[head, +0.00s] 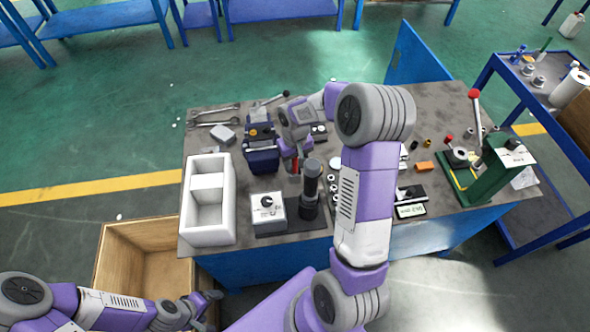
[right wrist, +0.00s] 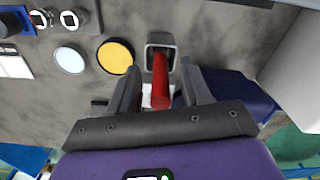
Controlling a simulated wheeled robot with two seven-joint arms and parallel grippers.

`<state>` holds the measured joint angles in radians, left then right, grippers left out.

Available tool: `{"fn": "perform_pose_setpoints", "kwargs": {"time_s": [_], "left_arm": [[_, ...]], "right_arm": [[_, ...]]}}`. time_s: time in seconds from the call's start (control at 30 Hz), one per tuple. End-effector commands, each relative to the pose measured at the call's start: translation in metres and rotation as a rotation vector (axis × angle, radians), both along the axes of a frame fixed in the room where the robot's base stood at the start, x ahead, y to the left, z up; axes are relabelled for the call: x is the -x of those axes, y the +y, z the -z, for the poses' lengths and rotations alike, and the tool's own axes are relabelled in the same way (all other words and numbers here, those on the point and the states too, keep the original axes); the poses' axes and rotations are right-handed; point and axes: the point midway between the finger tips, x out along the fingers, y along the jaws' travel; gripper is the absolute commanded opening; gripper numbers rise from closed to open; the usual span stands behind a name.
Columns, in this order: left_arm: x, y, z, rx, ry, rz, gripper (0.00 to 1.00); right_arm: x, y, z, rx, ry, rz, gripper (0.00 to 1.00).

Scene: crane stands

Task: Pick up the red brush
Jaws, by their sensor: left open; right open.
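The red brush (right wrist: 160,84) shows in the right wrist view as a red handle between the two dark fingers of my right gripper (right wrist: 160,76). Its far end lies at a square grey holder (right wrist: 160,50); whether it stands inside cannot be told. A gap shows between the handle and the fingers, so the gripper is open around it. In the head view a small red part of the brush (head: 295,165) shows just below my right gripper (head: 292,155), partly hidden by it. My left gripper (head: 211,298) is open and empty, low over the wooden crate.
On the workbench (head: 220,115), a white foam box (head: 229,210), a blue case (head: 262,160), a black cylinder (head: 310,185) and a white-faced control box (head: 268,211) stand close by. A green lever press (head: 490,170) stands at the right. The wooden crate (head: 110,250) is below the bench.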

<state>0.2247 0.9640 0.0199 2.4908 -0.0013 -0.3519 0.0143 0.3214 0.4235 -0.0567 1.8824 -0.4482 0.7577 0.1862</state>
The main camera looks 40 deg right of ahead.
Motion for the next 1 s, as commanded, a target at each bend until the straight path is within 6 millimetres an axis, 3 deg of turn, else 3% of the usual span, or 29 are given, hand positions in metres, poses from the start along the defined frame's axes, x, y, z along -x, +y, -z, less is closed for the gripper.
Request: {"fn": "perform_pose_setpoints", "kwargs": {"time_s": [0.1,0.3,0.6,1.0], "left_arm": [[0.000,0.000,0.005,0.000,0.000,0.000,0.83],[0.000,0.000,0.004,0.000,0.000,0.000,0.83],[0.000,0.000,0.004,0.000,0.000,0.000,0.83],[0.000,0.000,0.001,0.000,0.000,0.000,0.83]], "right_arm": [[0.000,0.000,0.012,-0.001,0.000,0.000,0.48],[0.000,0.000,0.011,-0.001,-0.001,0.000,0.47],[0.000,0.000,0.011,-0.001,-0.001,0.000,0.01],[-0.001,0.000,0.003,0.001,-0.004,0.000,0.00]]}}
